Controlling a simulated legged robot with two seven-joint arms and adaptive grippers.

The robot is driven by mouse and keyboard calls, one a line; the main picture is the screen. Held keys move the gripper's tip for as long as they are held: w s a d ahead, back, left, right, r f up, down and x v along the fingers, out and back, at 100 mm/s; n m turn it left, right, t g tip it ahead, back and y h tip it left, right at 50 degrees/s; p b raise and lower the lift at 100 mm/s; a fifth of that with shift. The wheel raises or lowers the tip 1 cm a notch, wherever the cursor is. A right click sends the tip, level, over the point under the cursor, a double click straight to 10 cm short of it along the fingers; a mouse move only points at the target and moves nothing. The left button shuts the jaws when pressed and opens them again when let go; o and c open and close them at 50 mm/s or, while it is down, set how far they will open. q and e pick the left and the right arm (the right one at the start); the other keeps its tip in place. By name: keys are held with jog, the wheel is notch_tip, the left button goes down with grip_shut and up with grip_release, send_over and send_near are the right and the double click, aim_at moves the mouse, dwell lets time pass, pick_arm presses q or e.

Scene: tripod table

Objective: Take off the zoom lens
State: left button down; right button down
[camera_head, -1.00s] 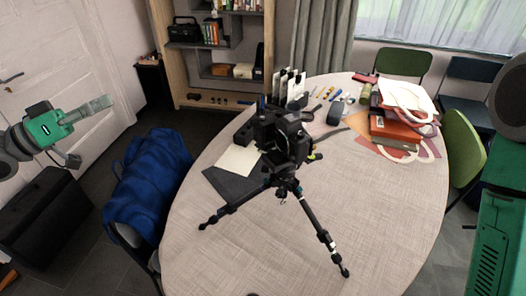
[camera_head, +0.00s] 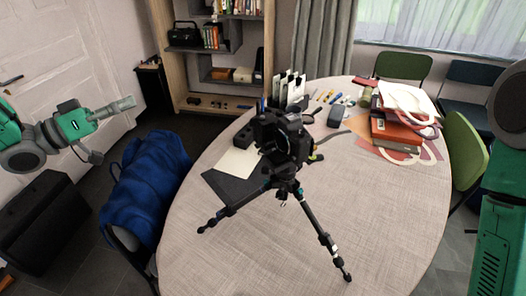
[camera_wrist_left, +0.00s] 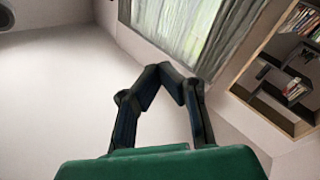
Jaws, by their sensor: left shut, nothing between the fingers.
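A black camera (camera_head: 282,138) sits on a black tripod (camera_head: 283,187) that stands with spread legs on the round table. The zoom lens is hard to tell apart from the dark camera body. My left gripper (camera_head: 124,104) is at the left of the head view, well away from the camera, above and left of the blue bag. It is shut and empty; its fingers (camera_wrist_left: 172,70) also show in the left wrist view, against the wall and curtain. My right gripper is not in view; only part of my green right arm shows at the right edge.
The table (camera_head: 245,250) is bare in front. A dark folder with a light sheet (camera_head: 238,162) lies left of the tripod. Red books (camera_head: 394,132) and pens lie behind. A green chair (camera_head: 465,150) stands at right.

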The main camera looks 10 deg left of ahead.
pick_arm(q)
jog(key=w+d+f+b, duration=0.4)
jog(key=w+f, duration=0.3)
jog(key=w, duration=0.3)
jog(key=shift+w+d+f+g+y, duration=0.15)
jog(key=shift+w+d+g+y, duration=0.15)
jog(key=shift+g+y, duration=0.1)
dwell(1.0)
jog(key=w+d+f+g+y+b, duration=0.1)
jog(key=w+d+f+b, duration=0.3)
jog(key=w+f+b, duration=0.7)
jog(key=w+d+f+n+g+y+b, duration=0.1)
jog(key=w+d+f+b, duration=0.4)
jog(key=w+f+b, duration=0.6)
jog(key=shift+w+d+f+n+b, duration=0.2)
jog(key=shift+w+f+n+b, duration=0.15)
jog(key=shift+f+b, duration=2.15)
dwell(2.2)
